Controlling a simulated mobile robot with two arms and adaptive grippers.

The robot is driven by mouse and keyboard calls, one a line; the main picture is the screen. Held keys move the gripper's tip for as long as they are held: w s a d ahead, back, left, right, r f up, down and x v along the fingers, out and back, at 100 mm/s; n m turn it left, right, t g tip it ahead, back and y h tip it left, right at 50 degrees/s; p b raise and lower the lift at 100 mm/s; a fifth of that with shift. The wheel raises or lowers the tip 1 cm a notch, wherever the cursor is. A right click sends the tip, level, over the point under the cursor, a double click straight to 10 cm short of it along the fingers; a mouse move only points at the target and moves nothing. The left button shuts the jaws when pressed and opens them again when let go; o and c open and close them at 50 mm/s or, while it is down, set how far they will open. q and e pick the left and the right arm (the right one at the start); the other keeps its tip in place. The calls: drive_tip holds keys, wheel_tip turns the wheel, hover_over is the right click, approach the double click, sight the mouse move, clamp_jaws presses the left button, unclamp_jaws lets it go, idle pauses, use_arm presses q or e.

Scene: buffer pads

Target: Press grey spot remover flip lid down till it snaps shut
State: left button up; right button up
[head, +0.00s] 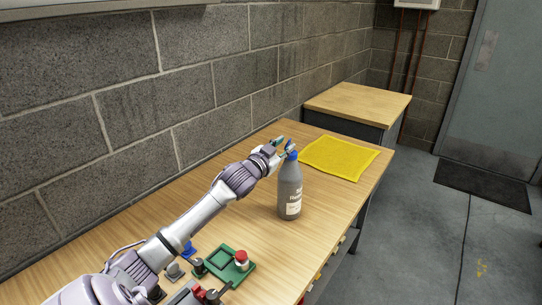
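The grey spot remover bottle (290,190) stands upright on the wooden workbench. It has a blue cap (291,155) at its top and a pale label on its lower front. My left gripper (284,146) is at the cap, at the upper left of the bottle. The fingers are small here and overlap the cap, so I cannot tell whether they touch it or how far apart they are. The state of the flip lid is too small to make out. My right gripper is not in view.
A yellow cloth (340,157) lies flat behind the bottle. A green tray (231,265) with a red-topped item (241,258) and several small parts sit at the near end. A block wall (120,120) runs along the left. The bench's right edge is close to the bottle.

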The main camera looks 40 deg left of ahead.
use_arm(q)
drive_tip(key=s+d, duration=0.1)
drive_tip(key=s, duration=0.7)
drive_tip(key=shift+d, duration=0.15)
drive_tip(key=shift+f, duration=0.1)
